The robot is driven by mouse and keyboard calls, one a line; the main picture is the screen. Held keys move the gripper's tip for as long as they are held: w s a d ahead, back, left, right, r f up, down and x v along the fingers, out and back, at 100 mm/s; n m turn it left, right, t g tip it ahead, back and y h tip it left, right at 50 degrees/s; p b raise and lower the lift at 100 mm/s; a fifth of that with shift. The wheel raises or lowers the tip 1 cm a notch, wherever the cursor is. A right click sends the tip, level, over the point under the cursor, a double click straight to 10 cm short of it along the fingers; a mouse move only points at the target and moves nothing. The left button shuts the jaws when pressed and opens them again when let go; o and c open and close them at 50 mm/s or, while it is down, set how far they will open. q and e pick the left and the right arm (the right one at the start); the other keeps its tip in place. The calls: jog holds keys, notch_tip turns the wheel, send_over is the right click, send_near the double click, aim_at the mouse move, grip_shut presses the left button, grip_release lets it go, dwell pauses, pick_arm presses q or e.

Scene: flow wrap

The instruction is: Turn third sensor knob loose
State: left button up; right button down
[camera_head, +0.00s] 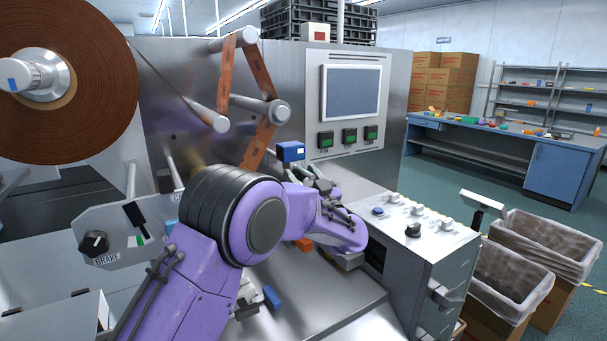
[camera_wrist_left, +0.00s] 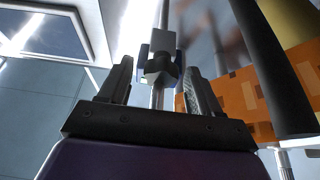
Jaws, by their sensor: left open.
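A blue sensor box (camera_head: 290,152) sits below the brown film, just beyond my left gripper (camera_head: 315,176) in the head view. My purple left arm hides much of the area under it. In the left wrist view, a dark knob (camera_wrist_left: 163,70) on a pale clamp block sits on a thin upright rod. My left gripper (camera_wrist_left: 157,90) is open, with one finger on each side of the knob. The fingers look apart from it, but I cannot tell the depth. I cannot tell which sensor this knob belongs to. My right gripper is not in view.
A film roll (camera_head: 105,75) and rollers stand at the left and above. A screen panel (camera_head: 352,93) is behind. A control box (camera_head: 430,250) with buttons stands right of my arm, with lined bins (camera_head: 510,280) beyond. Orange film (camera_wrist_left: 240,95) shows close at right in the wrist view.

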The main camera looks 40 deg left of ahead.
pick_arm(q)
jog(key=c, duration=1.1)
jog(key=shift+o, duration=0.2)
jog(key=n+b, duration=0.1)
jog(key=n+g+b, duration=0.1)
jog(key=n, duration=0.1)
jog(key=n+g+b, duration=0.1)
jog(key=shift+f+n+y+b, duration=0.35)
jog(key=shift+n+y, duration=0.05)
jog(key=shift+r+n+g, duration=0.2)
jog(key=shift+n+g, duration=0.3)
jog(key=shift+n, duration=0.1)
jog(key=shift+d+r, duration=0.1)
jog(key=o, duration=1.1)
jog(key=shift+c, duration=0.2)
